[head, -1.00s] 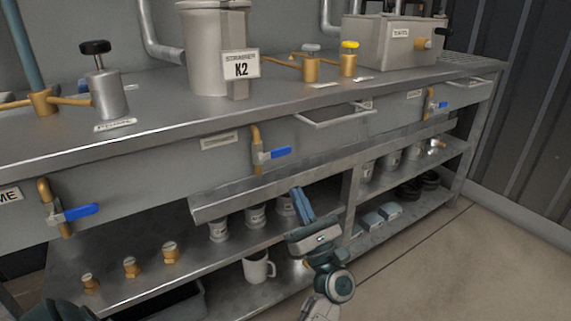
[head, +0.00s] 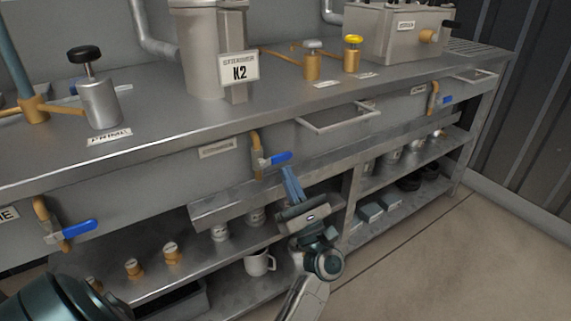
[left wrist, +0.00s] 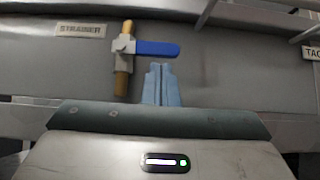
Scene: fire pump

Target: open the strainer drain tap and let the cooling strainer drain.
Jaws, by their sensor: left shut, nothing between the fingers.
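The strainer drain tap has a brass pipe (head: 255,142) and a blue lever (head: 276,159) on the bench's front panel. The lever points right, crosswise to the upright pipe. In the left wrist view, the lever (left wrist: 157,48) and pipe (left wrist: 122,82) show beside the STRAINER label (left wrist: 80,31). My left gripper (head: 289,172) is shut and empty, its fingertips just below the lever's right part. The wrist view shows the fingertips (left wrist: 160,66) close under the lever; I cannot tell whether they touch. The grey strainer K2 (head: 205,60) stands on the bench top. My right gripper is not in view.
Another blue-lever tap (head: 72,229) is at left, and one (head: 446,99) at far right. A metal ledge (head: 225,207) juts out below the strainer tap. A tray handle (head: 340,120) sticks out right of it. A white mug (head: 258,263) stands on the lower shelf.

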